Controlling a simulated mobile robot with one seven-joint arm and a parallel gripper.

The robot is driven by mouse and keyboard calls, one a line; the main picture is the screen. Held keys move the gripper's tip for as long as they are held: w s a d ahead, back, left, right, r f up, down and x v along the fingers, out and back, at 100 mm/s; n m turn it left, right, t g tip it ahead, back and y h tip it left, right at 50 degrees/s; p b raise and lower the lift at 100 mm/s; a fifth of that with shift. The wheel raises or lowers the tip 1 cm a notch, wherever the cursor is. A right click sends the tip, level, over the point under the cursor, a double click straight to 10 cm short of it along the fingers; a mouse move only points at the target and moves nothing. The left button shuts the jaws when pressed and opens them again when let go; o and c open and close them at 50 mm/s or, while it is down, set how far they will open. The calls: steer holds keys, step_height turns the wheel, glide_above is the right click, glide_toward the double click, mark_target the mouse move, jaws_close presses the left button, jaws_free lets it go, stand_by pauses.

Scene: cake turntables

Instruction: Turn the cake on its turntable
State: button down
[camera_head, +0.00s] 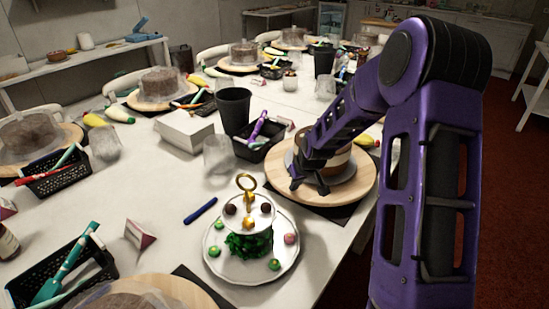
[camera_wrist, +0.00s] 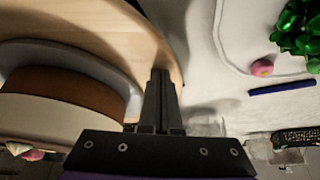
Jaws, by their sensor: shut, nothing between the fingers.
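The cake (camera_head: 342,160), with brown and pale bands, sits on a grey plate on a round wooden turntable (camera_head: 352,187), partly hidden behind my arm. In the wrist view the cake (camera_wrist: 55,112) is at the left, with the grey plate (camera_wrist: 75,55) and the wooden turntable (camera_wrist: 120,25) beside it. My gripper (camera_head: 295,184) is shut and empty. It points down at the turntable's left side, beside the cake. In the wrist view the fingertips (camera_wrist: 160,73) overlap the wooden rim; I cannot tell whether they touch it.
A tiered white stand (camera_head: 250,270) with a green middle and small sweets stands in front of my gripper. A blue pen (camera_head: 200,210), a clear cup (camera_head: 218,155), a black cup (camera_head: 234,108) and a black basket (camera_head: 262,140) are nearby. Other covered cakes stand along the table.

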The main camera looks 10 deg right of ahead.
steer(key=shift+s+d+f, duration=0.1)
steer(key=shift+s+d, duration=0.4)
steer(key=shift+d, duration=0.05)
steer(key=shift+p, duration=0.3)
steer(key=shift+s+d, duration=0.4)
steer(key=shift+d, duration=0.15)
steer(key=shift+r+p, duration=1.2)
steer(key=shift+r, duration=0.2)
step_height(320, 180, up, 6)
steer(key=p, duration=0.4)
